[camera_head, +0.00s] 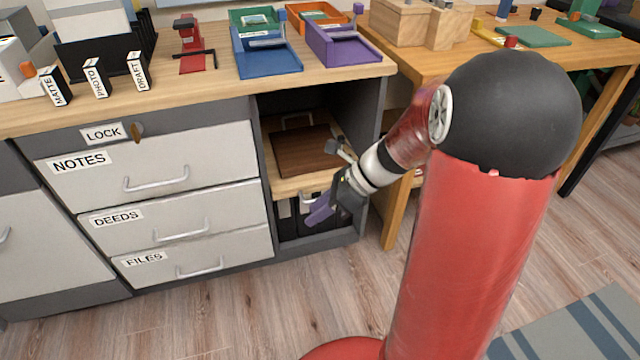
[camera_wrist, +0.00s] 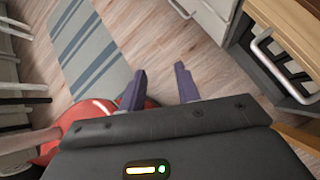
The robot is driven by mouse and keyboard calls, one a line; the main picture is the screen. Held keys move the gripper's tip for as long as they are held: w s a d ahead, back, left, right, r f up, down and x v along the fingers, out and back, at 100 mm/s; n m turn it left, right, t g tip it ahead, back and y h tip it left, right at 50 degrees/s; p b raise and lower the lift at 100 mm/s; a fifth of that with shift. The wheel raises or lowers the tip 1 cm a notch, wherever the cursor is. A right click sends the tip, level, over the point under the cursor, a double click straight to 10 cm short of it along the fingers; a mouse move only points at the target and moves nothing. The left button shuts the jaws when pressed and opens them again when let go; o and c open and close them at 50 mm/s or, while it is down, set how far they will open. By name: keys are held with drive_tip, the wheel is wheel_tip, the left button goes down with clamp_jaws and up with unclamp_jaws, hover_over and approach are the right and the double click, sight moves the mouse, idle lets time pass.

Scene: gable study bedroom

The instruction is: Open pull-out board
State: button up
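The pull-out board looks like the light wood board (camera_head: 283,186) in the open cabinet bay, with a dark brown panel (camera_head: 300,150) lying on it. A grey loop handle (camera_wrist: 272,68) shows at its front in the wrist view. In the head view, my arm and gripper cover the board's right front, so the handle is not clear there. My gripper (camera_head: 325,208) is in front of the bay, low and pointing down. In the wrist view, its two purple fingers (camera_wrist: 161,87) are apart with only floor between them, and the handle is off to their right.
Left of the bay are drawers labelled NOTES (camera_head: 150,165), DEEDS and FILES, with a LOCK tag and key above. Black binders (camera_head: 288,222) stand under the board. A wooden desk leg (camera_head: 397,210) is close on the right. Floor (camera_head: 270,310) in front is clear.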

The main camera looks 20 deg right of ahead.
drive_tip(key=w+d+f+m+t+y+b, duration=0.1)
drive_tip(key=w+d+f+m+t+y, duration=0.1)
drive_tip(key=w+d+f+m+t, duration=0.65)
drive_tip(key=w+d+f+m+t+y, duration=0.15)
drive_tip(key=d+f+m, duration=0.35)
drive_tip(key=m, duration=0.9)
drive_tip(key=shift+h, duration=0.25)
drive_tip(key=x, duration=0.8)
drive_tip(key=shift+w+a+f+b, duration=0.1)
drive_tip(key=shift+w+f+b, duration=0.15)
drive_tip(key=shift+w+b, duration=0.1)
drive_tip(key=shift+c, duration=0.4)
clamp_jaws()
